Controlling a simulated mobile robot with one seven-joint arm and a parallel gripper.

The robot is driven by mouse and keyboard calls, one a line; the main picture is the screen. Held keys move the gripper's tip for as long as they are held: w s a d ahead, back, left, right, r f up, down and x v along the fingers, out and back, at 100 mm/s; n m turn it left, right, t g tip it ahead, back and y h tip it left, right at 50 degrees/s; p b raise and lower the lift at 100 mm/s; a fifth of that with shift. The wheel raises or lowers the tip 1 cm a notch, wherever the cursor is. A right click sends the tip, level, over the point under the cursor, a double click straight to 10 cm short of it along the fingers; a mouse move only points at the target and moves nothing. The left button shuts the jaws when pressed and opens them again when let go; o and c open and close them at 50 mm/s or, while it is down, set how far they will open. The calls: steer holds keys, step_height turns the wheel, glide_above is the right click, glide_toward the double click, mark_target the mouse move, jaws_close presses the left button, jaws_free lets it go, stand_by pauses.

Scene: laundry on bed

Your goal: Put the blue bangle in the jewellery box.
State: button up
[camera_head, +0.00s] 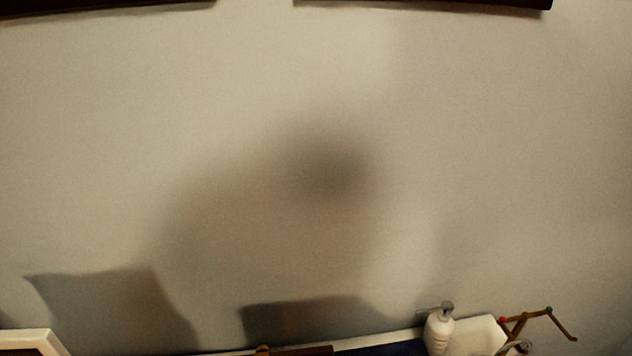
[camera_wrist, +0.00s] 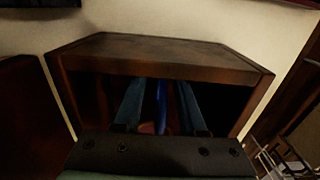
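In the wrist view, my gripper (camera_wrist: 160,108) reaches into the dark opening of a brown wooden box-like piece (camera_wrist: 155,55). I cannot tell for sure whether this is the jewellery box. The two teal fingers stand apart where I see them; their tips are lost at the wooden edge. A narrow bright blue strip (camera_wrist: 161,103) shows midway between the fingers. It may be the blue bangle seen edge-on, but whether the fingers touch it is not clear. In the head view, neither my gripper nor a clear bangle shows.
The head view is mostly bare wall (camera_head: 330,120). Low down stand a white pump bottle (camera_head: 438,330), a white block-like thing (camera_head: 478,337) and a jointed wooden piece (camera_head: 540,314). In the wrist view, a dark wooden panel (camera_wrist: 30,120) is close at left and a pale rack (camera_wrist: 285,155) at lower right.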

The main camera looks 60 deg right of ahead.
step_height(320, 180, up, 12)
stand_by(0.6)
stand_by(0.5)
